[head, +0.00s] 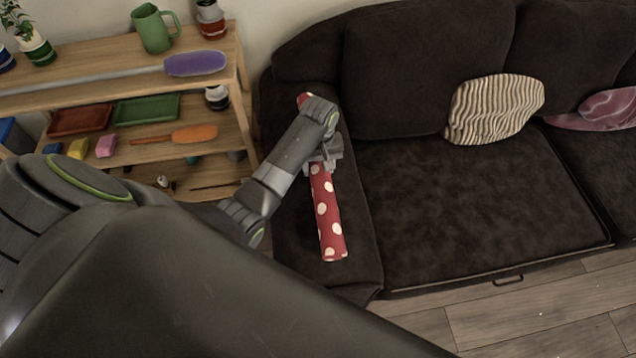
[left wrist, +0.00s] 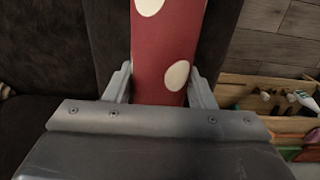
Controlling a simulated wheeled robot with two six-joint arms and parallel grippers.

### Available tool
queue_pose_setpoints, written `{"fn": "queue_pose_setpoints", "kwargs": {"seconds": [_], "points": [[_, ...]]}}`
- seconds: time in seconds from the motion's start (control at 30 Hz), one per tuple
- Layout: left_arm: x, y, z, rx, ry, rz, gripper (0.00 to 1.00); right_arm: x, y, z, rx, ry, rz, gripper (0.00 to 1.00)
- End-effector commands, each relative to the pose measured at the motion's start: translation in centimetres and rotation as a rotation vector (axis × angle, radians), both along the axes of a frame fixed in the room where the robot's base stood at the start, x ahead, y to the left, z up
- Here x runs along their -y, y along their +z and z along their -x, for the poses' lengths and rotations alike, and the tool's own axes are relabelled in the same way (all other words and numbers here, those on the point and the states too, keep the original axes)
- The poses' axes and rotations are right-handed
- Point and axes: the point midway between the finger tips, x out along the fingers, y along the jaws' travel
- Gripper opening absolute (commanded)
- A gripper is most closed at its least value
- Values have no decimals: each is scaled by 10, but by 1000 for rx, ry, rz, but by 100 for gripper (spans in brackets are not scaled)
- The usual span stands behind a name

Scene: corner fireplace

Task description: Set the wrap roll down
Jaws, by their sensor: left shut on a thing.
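The wrap roll (head: 328,215) is a red tube with cream dots. In the head view it lies along the dark armrest (head: 290,222) at the left end of the sofa; I cannot tell whether it touches the armrest or is just above it. My left gripper (head: 322,165) is shut on the roll near its middle and hides part of it. In the left wrist view the wrap roll (left wrist: 167,50) runs between the two fingers of the left gripper (left wrist: 163,85), one on each side. My right gripper is not in view.
The dark sofa seat (head: 470,215) is wide and clear. A striped cushion (head: 493,108) and a pink cushion (head: 600,110) rest against the back. A wooden shelf (head: 110,75) at the left holds a green mug (head: 153,30), trays and brushes. Wooden floor (head: 540,310) shows in front.

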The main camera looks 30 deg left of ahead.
Motion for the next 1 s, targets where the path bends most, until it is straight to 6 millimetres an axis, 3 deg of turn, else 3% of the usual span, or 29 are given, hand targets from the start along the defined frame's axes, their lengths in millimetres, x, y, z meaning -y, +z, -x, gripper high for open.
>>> {"fn": "queue_pose_setpoints", "kwargs": {"seconds": [0.1, 0.5, 0.97, 1.0], "points": [[0, -26, 1, -4, 2, 1, 23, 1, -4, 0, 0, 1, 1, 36], [0, -73, 1, -3, 3, 1, 23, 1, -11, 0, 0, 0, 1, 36], [0, -83, 0, 1, 3, 1, 23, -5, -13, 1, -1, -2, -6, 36], [0, -84, 0, 1, 3, 1, 51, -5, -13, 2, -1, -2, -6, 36]]}}
